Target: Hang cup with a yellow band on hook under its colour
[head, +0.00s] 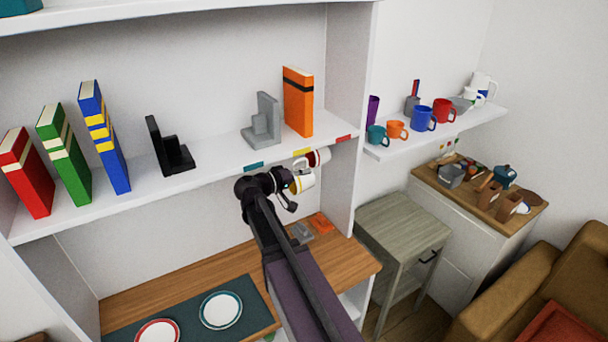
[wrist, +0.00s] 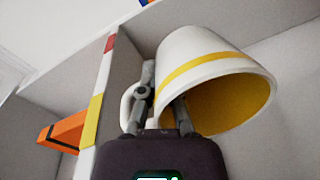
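The white cup with a yellow band (head: 303,184) is at my gripper (head: 284,182), just below the shelf edge. In the wrist view the cup (wrist: 205,70) is tilted, its yellow inside facing down and right and its handle (wrist: 128,108) at left. My gripper's fingers (wrist: 166,92) are closed on the cup near the handle; the exact contact is partly hidden. The yellow label (head: 302,152) is on the shelf edge just above the cup, and it shows in the wrist view (wrist: 93,118). The hook under it cannot be made out.
A cup with dark red inside (head: 319,157) is close behind, below the shelf edge near the red label (head: 343,138). A teal label (head: 253,167) is to the left. Books and bookends stand on the shelf (head: 215,160). Plates (head: 220,310) lie on the counter below.

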